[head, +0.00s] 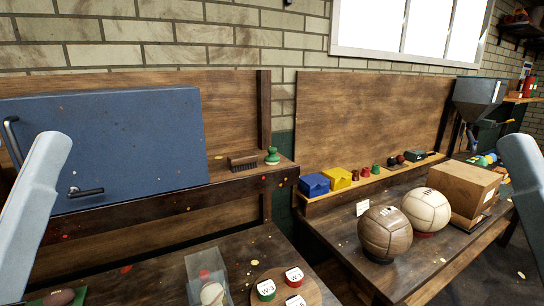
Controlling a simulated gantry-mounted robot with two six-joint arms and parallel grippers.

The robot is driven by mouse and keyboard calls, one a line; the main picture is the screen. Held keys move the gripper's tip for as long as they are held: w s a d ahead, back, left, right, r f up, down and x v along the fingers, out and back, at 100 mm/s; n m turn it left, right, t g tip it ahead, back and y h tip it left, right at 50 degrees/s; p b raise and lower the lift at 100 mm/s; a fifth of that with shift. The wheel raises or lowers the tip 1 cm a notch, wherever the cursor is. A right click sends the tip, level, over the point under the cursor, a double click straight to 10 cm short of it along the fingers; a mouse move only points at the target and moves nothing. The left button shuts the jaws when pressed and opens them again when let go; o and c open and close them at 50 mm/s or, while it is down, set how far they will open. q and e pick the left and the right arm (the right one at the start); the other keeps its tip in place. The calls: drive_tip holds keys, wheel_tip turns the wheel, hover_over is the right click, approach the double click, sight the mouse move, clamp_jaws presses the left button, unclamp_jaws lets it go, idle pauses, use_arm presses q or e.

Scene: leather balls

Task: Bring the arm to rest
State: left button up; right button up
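My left arm (36,205) shows as a pale grey-blue link at the left edge, and my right arm (524,175) as a similar link at the right edge. Neither gripper shows in the head view, so their fingers and anything in them are hidden. A brown leather ball (386,236) and a cream leather ball (426,211) sit side by side on the right bench, the cream one on a red base. Both arms appear clear of the balls.
A blue cabinet (110,145) stands at the left on a raised shelf with a brush (243,163). A cardboard box (463,187) is beside the cream ball. Blue (314,185) and yellow (337,178) bins line the back ledge. A round board (263,298) with labelled tins lies at the bottom.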

wheel_tip(320, 180, up, 28)
drive_tip(key=p, duration=2.5)
drive_tip(key=shift+r, duration=0.15)
